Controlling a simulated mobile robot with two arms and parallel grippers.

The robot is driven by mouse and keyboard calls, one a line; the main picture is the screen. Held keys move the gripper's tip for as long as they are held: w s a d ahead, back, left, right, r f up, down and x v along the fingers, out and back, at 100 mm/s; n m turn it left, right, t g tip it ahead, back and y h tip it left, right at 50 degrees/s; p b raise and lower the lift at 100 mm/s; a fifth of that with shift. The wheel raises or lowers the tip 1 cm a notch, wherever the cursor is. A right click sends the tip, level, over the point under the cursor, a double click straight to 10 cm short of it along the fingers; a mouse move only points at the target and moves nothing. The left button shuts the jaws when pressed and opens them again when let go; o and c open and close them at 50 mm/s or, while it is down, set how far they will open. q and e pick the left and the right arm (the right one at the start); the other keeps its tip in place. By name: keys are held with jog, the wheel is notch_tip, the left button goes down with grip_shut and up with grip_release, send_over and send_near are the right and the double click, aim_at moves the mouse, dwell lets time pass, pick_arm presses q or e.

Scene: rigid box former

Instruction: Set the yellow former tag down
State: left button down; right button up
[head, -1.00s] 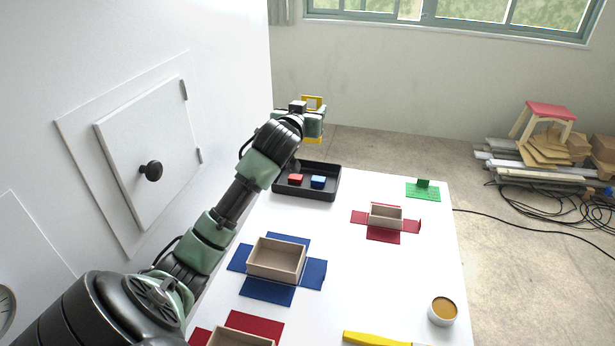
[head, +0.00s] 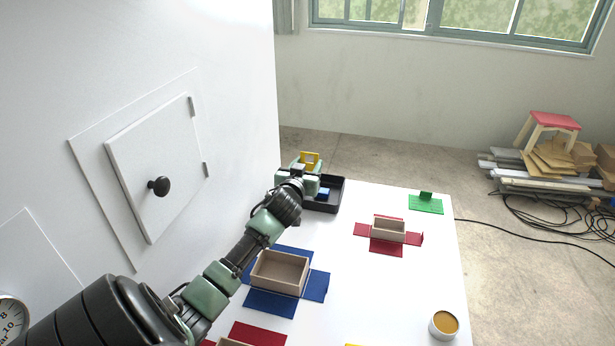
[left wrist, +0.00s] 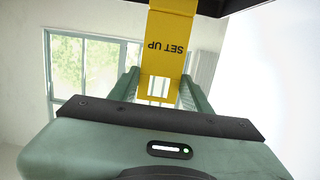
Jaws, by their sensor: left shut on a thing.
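The yellow former tag (head: 310,157) stands up at my left gripper (head: 311,176) at the far end of the table. In the left wrist view the yellow tag (left wrist: 168,50), printed "SET UP" and seen upside down, sits between the two green fingers of my left gripper (left wrist: 160,90). The gripper is shut on it. In the head view the gripper is over or in front of the left part of the black tray (head: 341,193), hiding it, so I cannot tell whether the tag touches anything. My right gripper is not in view.
A blue block (head: 323,192) lies in the tray. Blue card (head: 270,302) and red card (head: 386,248) lie under beige boxes. A green tagged plate (head: 426,205) is at the far right, a cup (head: 443,325) nearer. A white cabinet (head: 230,60) stands left.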

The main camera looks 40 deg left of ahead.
pick_arm(q)
notch_tip(320, 180, down, 4)
jog(key=shift+f, duration=0.1)
jog(key=shift+f, duration=0.15)
jog(key=c, duration=0.7)
grip_release()
jog(key=shift+o, duration=0.2)
jog(key=shift+r, duration=0.2)
